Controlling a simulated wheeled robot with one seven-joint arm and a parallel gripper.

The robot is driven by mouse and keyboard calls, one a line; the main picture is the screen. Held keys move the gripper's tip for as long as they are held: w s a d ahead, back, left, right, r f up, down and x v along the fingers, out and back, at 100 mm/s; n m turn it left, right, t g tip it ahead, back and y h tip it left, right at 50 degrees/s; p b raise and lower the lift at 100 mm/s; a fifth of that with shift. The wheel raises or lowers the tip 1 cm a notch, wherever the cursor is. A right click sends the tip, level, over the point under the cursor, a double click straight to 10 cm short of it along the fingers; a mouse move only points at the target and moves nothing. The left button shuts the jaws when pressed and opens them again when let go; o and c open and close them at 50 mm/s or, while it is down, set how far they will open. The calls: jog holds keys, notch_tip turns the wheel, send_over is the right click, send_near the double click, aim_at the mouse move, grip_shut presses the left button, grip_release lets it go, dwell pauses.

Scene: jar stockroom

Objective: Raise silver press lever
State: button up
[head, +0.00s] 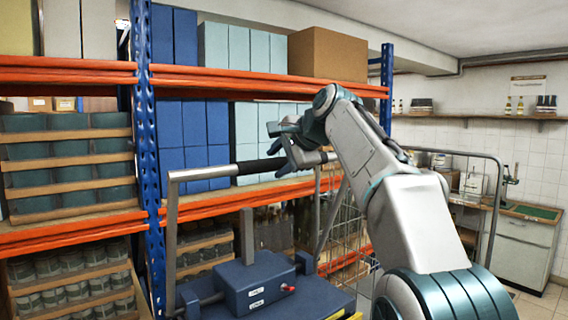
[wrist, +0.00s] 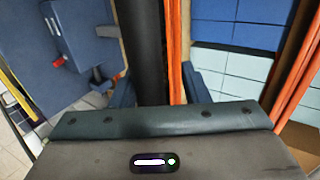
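The silver press lever (head: 205,173) is a grey bar frame with uprights and a black grip (head: 258,165) across its top. It stands raised above the blue press body (head: 255,282) in the head view. My gripper (head: 274,138) is at the black grip, with its fingers spread apart. In the wrist view my gripper (wrist: 158,92) has one finger on each side of the black grip (wrist: 141,45), which runs between them. A gap shows beside the right finger, so the fingers do not look closed on it. Part of the lever's right side is hidden behind my arm.
Behind the press stands a shelf rack with a blue upright (head: 146,150) and orange beams (head: 70,75), loaded with boxes and jars. A wire cage (head: 345,230) stands right of the press. A cabinet (head: 524,250) stands at the far right.

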jog(key=shift+w+a+f, duration=0.15)
jog(key=shift+a+f, duration=0.05)
jog(key=shift+s+d+r, duration=0.15)
jog(key=shift+s+d, duration=0.1)
jog(key=shift+d, duration=0.3)
jog(key=v, duration=1.3)
jog(key=shift+a+r, duration=0.15)
jog(key=shift+a, duration=0.2)
jog(key=shift+s, duration=0.1)
jog(key=s+d+f+n+g+h+b, duration=0.1)
jog(key=s+d+f+n+h+b, duration=0.1)
jog(key=s+f, duration=0.7)
jog(key=s+d+f+n+g+h+b, duration=0.2)
jog(key=s+f, duration=0.7)
jog(key=f, duration=1.5)
jog(key=s+d+f+n+g+h+b, duration=0.2)
jog(key=s+d+f+n, duration=0.3)
jog(key=f, duration=1.2)
jog(key=s+n+h, duration=0.1)
jog(key=s, duration=0.2)
jog(key=shift+s+d+n+b, duration=0.3)
jog(key=shift+s+d, duration=0.05)
jog(key=shift+s, duration=0.05)
jog(key=shift+c, duration=0.5)
